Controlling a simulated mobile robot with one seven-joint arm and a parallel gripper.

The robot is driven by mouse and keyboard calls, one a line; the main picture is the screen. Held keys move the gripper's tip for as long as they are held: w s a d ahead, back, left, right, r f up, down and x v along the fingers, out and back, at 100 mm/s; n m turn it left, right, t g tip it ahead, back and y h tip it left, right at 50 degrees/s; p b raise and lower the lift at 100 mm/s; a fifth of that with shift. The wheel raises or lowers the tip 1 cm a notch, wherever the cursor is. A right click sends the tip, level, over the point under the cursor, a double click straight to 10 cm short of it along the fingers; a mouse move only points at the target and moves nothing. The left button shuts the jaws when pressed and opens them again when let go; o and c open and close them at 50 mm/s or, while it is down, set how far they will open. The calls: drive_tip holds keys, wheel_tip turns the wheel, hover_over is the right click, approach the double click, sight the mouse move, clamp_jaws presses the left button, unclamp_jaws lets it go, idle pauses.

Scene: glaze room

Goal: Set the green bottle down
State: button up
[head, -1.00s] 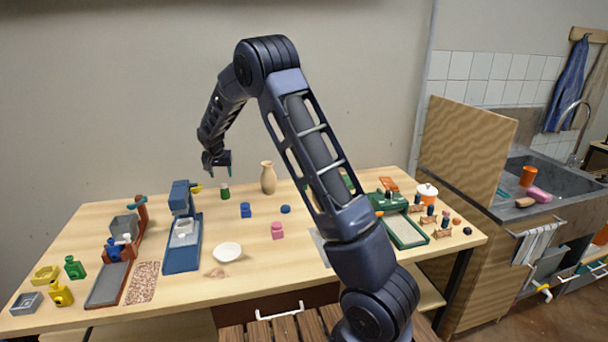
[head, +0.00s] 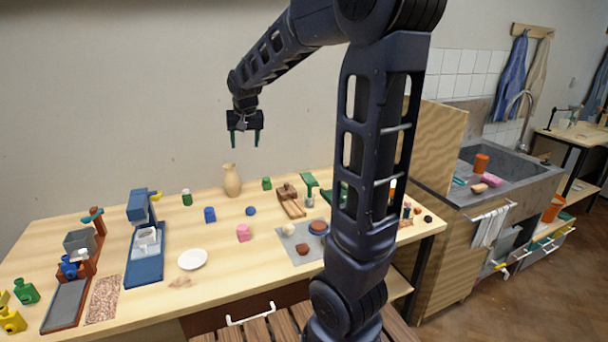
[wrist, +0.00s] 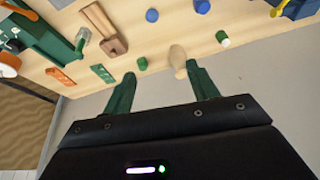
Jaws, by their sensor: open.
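The green bottle (head: 187,198), a small dark green cylinder with a pale top, stands upright on the wooden table (head: 110,215) near its back edge, left of the beige vase (head: 232,180). The bottle also shows in the wrist view (wrist: 222,39), apart from my fingers. My gripper (head: 243,141) is open and empty, raised well above the back of the table, up and to the right of the bottle in the head view. In the wrist view the two green fingers (wrist: 160,78) are spread with nothing between their tips.
A blue press-like machine (head: 145,240) stands left of the bottle. My arm hides part of the right side.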

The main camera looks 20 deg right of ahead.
drive_tip(key=s+d, duration=0.4)
drive_tip(key=s, duration=1)
drive_tip(key=s+d+f+n, duration=0.1)
drive_tip(key=s+d, duration=0.4)
drive_tip(key=s, duration=0.9)
